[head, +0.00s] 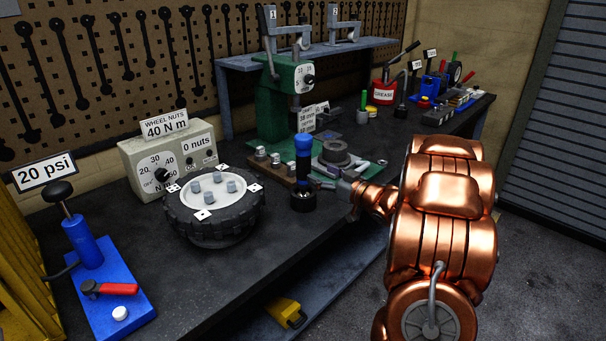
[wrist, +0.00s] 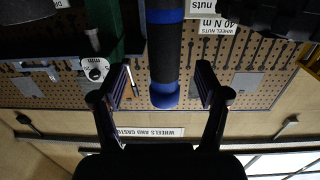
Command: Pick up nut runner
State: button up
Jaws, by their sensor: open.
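The nut runner (head: 303,168) stands upright on the dark bench, with a blue top, a dark grip and a wide black base. My gripper (head: 324,182) reaches in from the right, level with its grip; the fingers are small and partly hidden in the head view. In the wrist view, which is upside down, the nut runner's dark shaft with blue bands (wrist: 165,55) lies between the two fingers of my gripper (wrist: 164,75). The fingers are open, with a visible gap on each side of the shaft.
A tyre with a white hub and nuts (head: 212,205) lies left of the nut runner, before the wheel-nuts box (head: 168,155). A green press (head: 283,100) and a grey round part (head: 335,152) stand behind. A blue pump (head: 95,265) is at front left.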

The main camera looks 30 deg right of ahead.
aim_at(309, 167)
jog(key=shift+s+a+y, duration=0.1)
jog(key=shift+y, duration=0.2)
jog(key=shift+w+a+r, duration=0.1)
jog(key=shift+w, duration=0.25)
jog(key=p+x, duration=0.1)
jog(key=x, duration=0.1)
jog(key=p+x, duration=0.1)
jog(key=x, duration=0.2)
jog(key=shift+w+a+r+p, duration=0.2)
jog(key=shift+w+p, duration=0.05)
jog(key=shift+p, duration=0.1)
jog(key=shift+w+a, duration=0.1)
jog(key=shift+w, duration=0.5)
grip_shut()
